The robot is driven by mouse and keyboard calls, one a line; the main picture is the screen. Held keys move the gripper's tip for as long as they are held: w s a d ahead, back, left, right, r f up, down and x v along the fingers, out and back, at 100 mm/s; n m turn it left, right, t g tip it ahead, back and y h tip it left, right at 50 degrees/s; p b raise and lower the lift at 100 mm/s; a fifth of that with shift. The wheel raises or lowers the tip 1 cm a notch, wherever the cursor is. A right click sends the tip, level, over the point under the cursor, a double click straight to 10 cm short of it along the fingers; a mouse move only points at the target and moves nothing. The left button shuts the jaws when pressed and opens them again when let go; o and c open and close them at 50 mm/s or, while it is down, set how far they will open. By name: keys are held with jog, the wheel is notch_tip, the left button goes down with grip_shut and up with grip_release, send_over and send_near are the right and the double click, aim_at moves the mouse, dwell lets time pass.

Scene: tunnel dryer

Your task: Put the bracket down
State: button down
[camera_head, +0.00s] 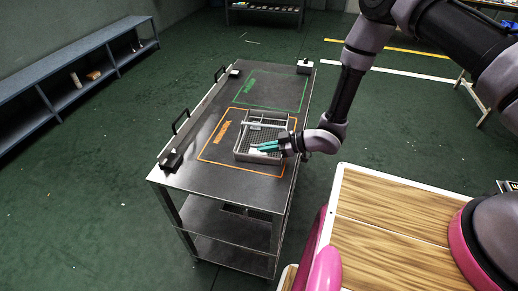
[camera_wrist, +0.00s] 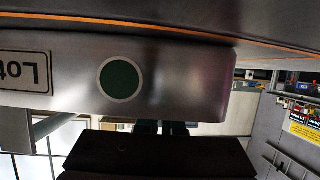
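A grey metal basket (camera_head: 243,157) stands inside an orange outline on a steel trolley. A pale bar-shaped piece (camera_head: 262,126) lies across it towards the back; I cannot tell if it is the bracket. My gripper (camera_head: 266,147), with teal fingers, is over the basket's near right part. A small white patch (camera_head: 257,151) shows by the fingertips, too small to identify. In the wrist view, a metal wall (camera_wrist: 190,85) with a green dot and an upside-down "Lot" label fills the middle, probably the basket's. The fingertips' gap and anything between them cannot be made out.
The steel trolley top (camera_head: 190,168) has a green outlined area (camera_head: 270,88) behind the orange one, and it looks empty. Dark handles and blocks line its left edge. A wood-topped surface (camera_head: 385,215) is at the front right. A blue-grey shelf bench (camera_head: 75,72) stands at the left.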

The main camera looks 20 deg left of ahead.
jog(key=c, duration=1.4)
grip_release()
jog(key=shift+f, duration=0.15)
jog(key=o, duration=0.4)
jog(key=shift+c, duration=0.2)
jog(key=shift+w+d+r, duration=0.1)
jog(key=shift+d+r, duration=0.15)
jog(key=shift+r, duration=0.05)
jog(key=v, duration=1.1)
jog(key=shift+d+r, duration=0.15)
jog(key=shift+d, duration=0.05)
